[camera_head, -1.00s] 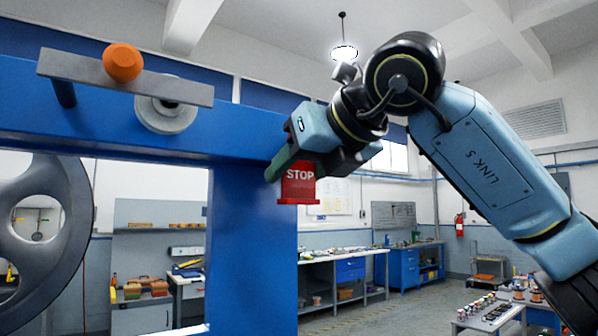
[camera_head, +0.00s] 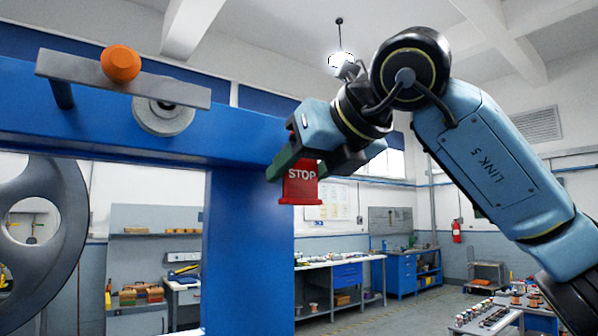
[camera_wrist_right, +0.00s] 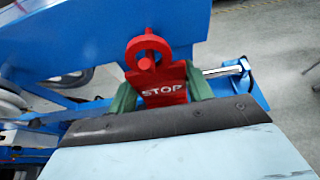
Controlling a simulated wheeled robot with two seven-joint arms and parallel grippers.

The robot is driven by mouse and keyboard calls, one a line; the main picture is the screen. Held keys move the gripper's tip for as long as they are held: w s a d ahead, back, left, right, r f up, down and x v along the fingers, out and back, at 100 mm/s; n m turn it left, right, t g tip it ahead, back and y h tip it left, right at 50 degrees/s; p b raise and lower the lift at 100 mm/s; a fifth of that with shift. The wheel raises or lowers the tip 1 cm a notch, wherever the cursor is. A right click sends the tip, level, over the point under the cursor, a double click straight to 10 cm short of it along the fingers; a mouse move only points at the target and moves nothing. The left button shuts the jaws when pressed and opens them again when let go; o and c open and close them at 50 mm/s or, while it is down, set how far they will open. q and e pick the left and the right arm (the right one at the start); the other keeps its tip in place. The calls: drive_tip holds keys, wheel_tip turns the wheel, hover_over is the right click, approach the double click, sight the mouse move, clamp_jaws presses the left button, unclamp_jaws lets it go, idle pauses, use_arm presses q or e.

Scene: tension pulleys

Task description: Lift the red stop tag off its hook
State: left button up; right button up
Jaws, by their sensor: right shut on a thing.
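The red stop tag (camera_head: 301,187), with white STOP lettering, hangs upright at the right edge of the blue frame's post. My right gripper (camera_head: 296,165) has green fingers and is shut on the tag's upper part. In the right wrist view the tag (camera_wrist_right: 163,90) sits between both fingers of the gripper (camera_wrist_right: 160,84), with its red ring (camera_wrist_right: 148,42) beyond them. My left gripper is not in view.
The blue frame (camera_head: 245,250) stands close on the left, with a grey bar (camera_head: 180,92), an orange knob (camera_head: 121,63) and a large dark wheel (camera_head: 65,215). A metal rod (camera_wrist_right: 222,70) lies just right of the tag in the wrist view. Workbenches (camera_head: 340,262) stand far behind.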

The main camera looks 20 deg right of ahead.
drive_tip(key=shift+s+d+r, duration=0.1)
drive_tip(key=shift+s+r, duration=0.1)
drive_tip(key=shift+s+d+r, duration=0.1)
drive_tip(key=shift+s+r, duration=0.1)
drive_tip(key=shift+s, duration=0.1)
drive_tip(key=shift+r, duration=0.15)
idle(0.4)
drive_tip(key=shift+s+d+r, duration=0.1)
drive_tip(key=shift+s, duration=0.1)
drive_tip(key=shift+s+d, duration=0.15)
drive_tip(key=shift+s, duration=0.6)
drive_tip(key=shift+b, duration=0.3)
drive_tip(key=shift+d, duration=0.1)
drive_tip(key=shift+s+d, duration=0.2)
drive_tip(key=shift+s, duration=0.35)
